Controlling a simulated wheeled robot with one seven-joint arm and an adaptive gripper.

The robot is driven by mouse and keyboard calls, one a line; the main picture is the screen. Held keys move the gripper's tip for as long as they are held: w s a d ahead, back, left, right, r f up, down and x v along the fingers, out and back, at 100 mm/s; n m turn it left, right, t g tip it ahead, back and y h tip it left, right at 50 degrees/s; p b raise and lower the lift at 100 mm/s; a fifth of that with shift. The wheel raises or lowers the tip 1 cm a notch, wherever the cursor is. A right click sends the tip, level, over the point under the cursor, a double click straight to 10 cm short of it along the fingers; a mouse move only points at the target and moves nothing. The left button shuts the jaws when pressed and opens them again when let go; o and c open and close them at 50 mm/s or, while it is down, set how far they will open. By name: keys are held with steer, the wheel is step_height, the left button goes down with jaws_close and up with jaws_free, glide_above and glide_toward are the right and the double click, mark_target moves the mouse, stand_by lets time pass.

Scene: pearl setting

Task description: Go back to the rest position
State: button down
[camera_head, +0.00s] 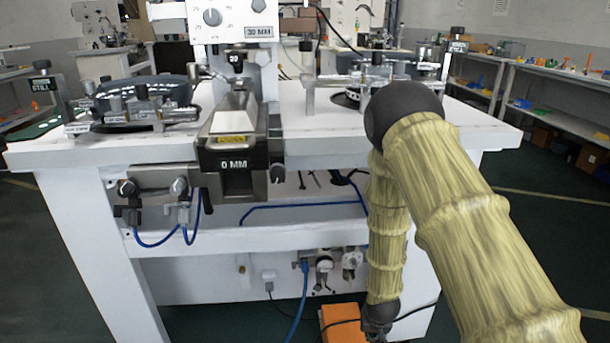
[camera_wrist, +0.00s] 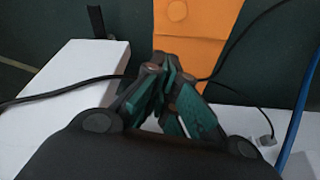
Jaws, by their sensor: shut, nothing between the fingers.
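My gripper (camera_wrist: 172,68) shows in the wrist view with its dark green fingers drawn together and nothing between them. It points down toward the floor area, near an orange box (camera_wrist: 195,20) ahead of its fingertips. In the head view my arm, in a tan ribbed sleeve, bends down at the right in front of the white workbench (camera_head: 330,215). There the wrist end hangs low beside the orange box (camera_head: 342,322), and the fingers are hard to make out.
A machine labelled 0 MM (camera_head: 235,165) stands at the bench's front edge. Blue hoses (camera_head: 300,300) and a black cable (camera_wrist: 60,92) hang near the gripper. Shelves (camera_head: 560,115) with small coloured parts line the right wall. Open floor (camera_head: 530,230) lies right of the arm.

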steer(key=s+a+f+n+g, duration=0.1)
steer(key=s+f, duration=0.1)
steer(key=s, duration=1)
steer(key=s+a+f+g+y, duration=0.1)
steer(key=s+f, duration=0.2)
steer(key=s, duration=0.9)
steer(key=s+a+f+n+g, duration=0.1)
steer(key=s+f+g, duration=0.1)
steer(key=s, duration=1)
step_height(320, 180, up, 36)
steer(key=p, duration=3.5)
steer(key=shift+s+d+p, duration=0.25)
steer(key=shift+p, duration=0.1)
